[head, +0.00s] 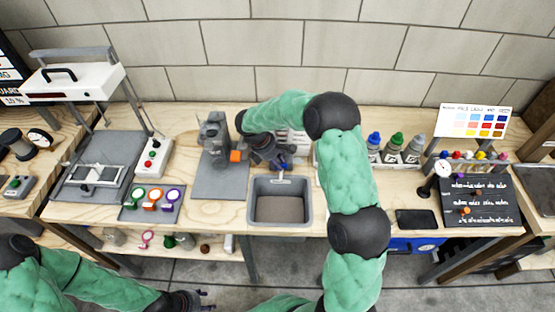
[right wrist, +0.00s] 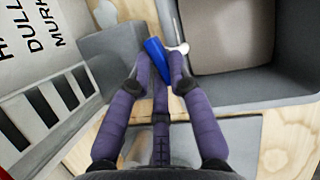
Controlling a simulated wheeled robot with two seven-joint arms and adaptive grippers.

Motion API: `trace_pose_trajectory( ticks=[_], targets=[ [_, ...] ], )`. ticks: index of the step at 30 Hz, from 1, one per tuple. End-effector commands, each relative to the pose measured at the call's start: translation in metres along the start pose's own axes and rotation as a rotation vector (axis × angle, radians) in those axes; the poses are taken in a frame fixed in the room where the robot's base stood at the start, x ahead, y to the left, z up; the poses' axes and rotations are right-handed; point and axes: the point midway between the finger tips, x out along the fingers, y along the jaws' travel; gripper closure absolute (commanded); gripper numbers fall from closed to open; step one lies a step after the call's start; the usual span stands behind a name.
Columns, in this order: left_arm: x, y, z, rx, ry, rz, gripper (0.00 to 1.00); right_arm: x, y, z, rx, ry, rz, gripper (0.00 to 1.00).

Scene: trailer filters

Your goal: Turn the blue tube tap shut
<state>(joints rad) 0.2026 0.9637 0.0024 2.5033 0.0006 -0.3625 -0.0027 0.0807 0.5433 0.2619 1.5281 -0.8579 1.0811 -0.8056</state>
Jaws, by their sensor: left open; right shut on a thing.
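The blue tube tap shows in the right wrist view as a blue handle (right wrist: 155,48), set at a slant beside a pale spout (right wrist: 182,48). My right gripper (right wrist: 163,78) has its purple fingers closed around the blue handle. In the head view the right gripper (head: 283,163) is at the back edge of the grey sink (head: 252,205) and hides most of the tap. My left gripper (head: 195,300) is at the bottom left, open and empty, in front of the bench and well away from the tap.
A grey stand with an orange part (head: 235,156) is left of the sink. Bottles with coloured caps (head: 392,148) stand to the right of my right arm. A black phone-like slab (head: 416,219) lies near the front edge. A printed panel (right wrist: 40,80) is close left in the right wrist view.

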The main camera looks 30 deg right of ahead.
Motion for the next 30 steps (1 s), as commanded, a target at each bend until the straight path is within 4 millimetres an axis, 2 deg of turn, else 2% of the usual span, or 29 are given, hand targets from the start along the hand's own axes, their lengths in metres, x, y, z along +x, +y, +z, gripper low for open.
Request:
trace_pose_trajectory(
  ticks=[9,24,25,27,30],
  targets=[
    [-0.0104,0.0037,0.0005,0.000,0.000,0.000,0.54,-0.0001,0.0015,0.0010,0.115,0.000,-0.048,1.00],
    [-0.0111,0.0040,0.0005,0.000,0.000,0.000,0.54,0.0003,0.0021,0.0008,0.135,0.001,-0.055,1.00],
    [-0.0111,0.0040,0.0005,0.000,0.000,0.000,0.54,0.0003,0.0020,0.0008,0.135,0.001,-0.055,0.77],
    [-0.0111,0.0040,0.0005,0.000,0.000,0.000,0.54,0.0003,0.0020,0.0008,0.135,0.001,-0.055,0.58],
    [-0.0112,0.0040,0.0005,0.000,0.000,0.000,0.54,0.0003,0.0021,0.0008,0.135,0.001,-0.054,0.56]
  ],
)
